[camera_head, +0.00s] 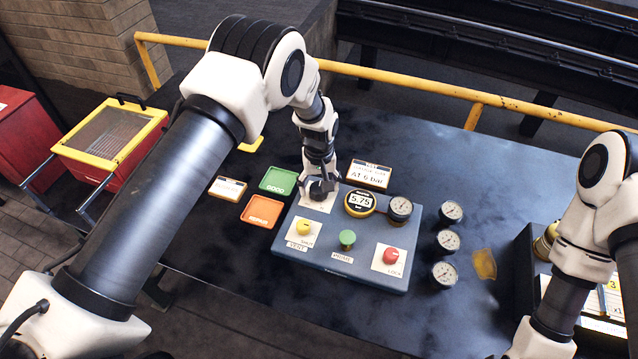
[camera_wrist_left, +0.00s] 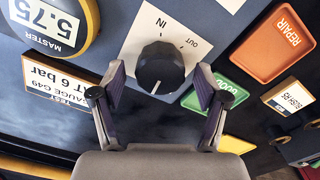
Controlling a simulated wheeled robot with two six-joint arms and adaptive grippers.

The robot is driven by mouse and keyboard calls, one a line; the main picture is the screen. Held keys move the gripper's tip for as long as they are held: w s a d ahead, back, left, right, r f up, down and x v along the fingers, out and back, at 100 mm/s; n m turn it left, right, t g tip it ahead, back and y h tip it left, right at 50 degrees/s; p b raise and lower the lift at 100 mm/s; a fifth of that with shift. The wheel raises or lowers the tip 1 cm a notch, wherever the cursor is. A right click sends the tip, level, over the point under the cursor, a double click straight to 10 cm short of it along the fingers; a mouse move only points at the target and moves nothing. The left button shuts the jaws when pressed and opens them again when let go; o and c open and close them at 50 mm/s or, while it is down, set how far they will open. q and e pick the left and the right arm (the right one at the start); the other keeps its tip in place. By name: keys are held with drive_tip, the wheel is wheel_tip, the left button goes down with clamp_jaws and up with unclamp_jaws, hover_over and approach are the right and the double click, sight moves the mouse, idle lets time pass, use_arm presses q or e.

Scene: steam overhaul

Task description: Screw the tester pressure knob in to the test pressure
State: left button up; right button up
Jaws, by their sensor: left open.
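The tester pressure knob (camera_wrist_left: 160,68) is black with a white pointer line, on a white plate marked IN and OUT. My left gripper (camera_wrist_left: 160,80) is open, with one finger on each side of the knob; I cannot tell whether they touch it. In the head view the left gripper (camera_head: 319,186) is over the back left corner of the blue tester (camera_head: 330,255) and mostly hides the knob. The master display (camera_head: 360,201) reads 5.75. A card (camera_head: 368,176) behind it says to test gauge G49 at 6 bar. A dial gauge (camera_head: 400,208) stands beside the display.
My right arm stands at the right edge by a dark tray (camera_head: 528,262).

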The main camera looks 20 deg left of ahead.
use_arm(q)
drive_tip(key=shift+s+r, duration=0.1)
drive_tip(key=shift+s, duration=0.05)
drive_tip(key=c, duration=1.1)
drive_tip(key=shift+m, duration=0.4)
drive_tip(key=shift+c, duration=0.2)
drive_tip(key=shift+m+b, duration=0.35)
drive_tip(key=shift+m, duration=0.05)
drive_tip(key=o, duration=1.1)
drive_tip(key=shift+o, duration=0.2)
drive_tip(key=shift+w, duration=0.2)
